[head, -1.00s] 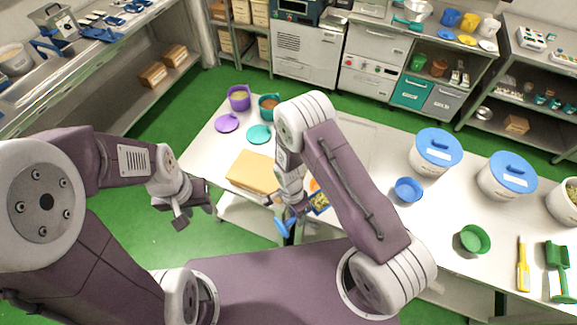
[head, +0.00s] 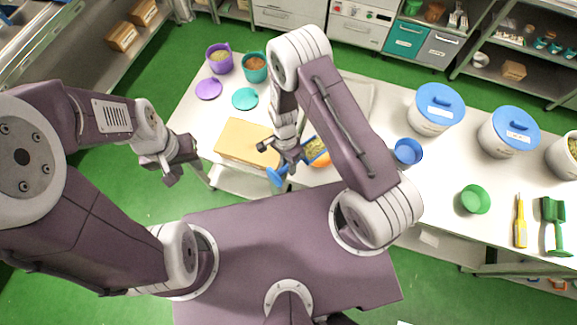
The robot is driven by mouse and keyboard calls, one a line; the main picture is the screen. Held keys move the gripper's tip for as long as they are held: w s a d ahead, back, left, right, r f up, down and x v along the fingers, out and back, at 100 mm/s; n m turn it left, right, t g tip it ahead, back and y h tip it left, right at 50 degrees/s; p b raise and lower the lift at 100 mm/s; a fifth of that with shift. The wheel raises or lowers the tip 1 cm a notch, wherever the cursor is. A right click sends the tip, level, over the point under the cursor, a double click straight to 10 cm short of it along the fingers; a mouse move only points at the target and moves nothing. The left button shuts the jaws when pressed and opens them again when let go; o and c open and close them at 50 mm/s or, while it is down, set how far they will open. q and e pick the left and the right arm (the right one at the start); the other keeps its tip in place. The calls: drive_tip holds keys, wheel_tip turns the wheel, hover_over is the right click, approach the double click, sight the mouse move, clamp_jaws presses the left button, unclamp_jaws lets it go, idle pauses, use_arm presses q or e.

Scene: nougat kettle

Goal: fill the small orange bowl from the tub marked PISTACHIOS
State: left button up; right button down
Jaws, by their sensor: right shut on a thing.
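The small orange bowl (head: 321,160) is on the near edge of the table, partly hidden by my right arm and a blue scoop. My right gripper (head: 283,166) is shut on the blue scoop (head: 274,178). The scoop head, with yellow-green pieces (head: 311,148) showing, is over or right beside the bowl; I cannot tell whether it touches. An open white tub (head: 562,160) with greenish contents stands at the right edge, partly cut off. Its marking is not readable. My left gripper (head: 180,163) is off the table's left side, with nothing visible in it.
Two blue-lidded white tubs (head: 436,118) (head: 506,139), a blue cup (head: 408,151), a green cup (head: 475,199), a yellow tool (head: 520,222) and a green scoop (head: 553,222) stand to the right. A tan block (head: 243,141) lies left of my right gripper.

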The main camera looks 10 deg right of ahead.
drive_tip(key=shift+s+f+b, duration=0.2)
drive_tip(key=shift+s+b, duration=0.1)
drive_tip(key=shift+b, duration=0.1)
drive_tip(key=shift+s+d+r+y+b, duration=0.15)
drive_tip(key=shift+s+r+y+b, duration=0.05)
drive_tip(key=shift+r+y+b, duration=0.2)
drive_tip(key=shift+w+d+r+g+y+b, duration=0.15)
drive_tip(key=shift+w+d+g+y+b, duration=0.15)
drive_tip(key=shift+w+g+y+b, duration=0.25)
drive_tip(key=shift+d+r, duration=0.1)
drive_tip(key=shift+r, duration=0.1)
drive_tip(key=shift+w+d+r+g+y+b, duration=0.1)
drive_tip(key=shift+d+r+g+y+b, duration=0.2)
drive_tip(key=shift+d+r+y, duration=0.3)
drive_tip(key=shift+w+d+r+n+y, duration=0.3)
drive_tip(key=shift+w+d+r+y, duration=0.1)
drive_tip(key=shift+y, duration=0.05)
drive_tip(key=shift+w+d+r+g+y+b, duration=0.2)
drive_tip(key=shift+d+r+g+y+b, duration=0.15)
drive_tip(key=shift+d+r+g+y, duration=0.2)
use_arm(q)
drive_tip(key=f, duration=0.2)
drive_tip(key=s+f, duration=0.1)
drive_tip(key=f, duration=0.1)
drive_tip(key=shift+f, duration=0.25)
use_arm(e)
drive_tip(key=shift+w+d+r+y, duration=0.2)
drive_tip(key=shift+d+r+y, duration=0.05)
drive_tip(key=shift+d+r, duration=0.05)
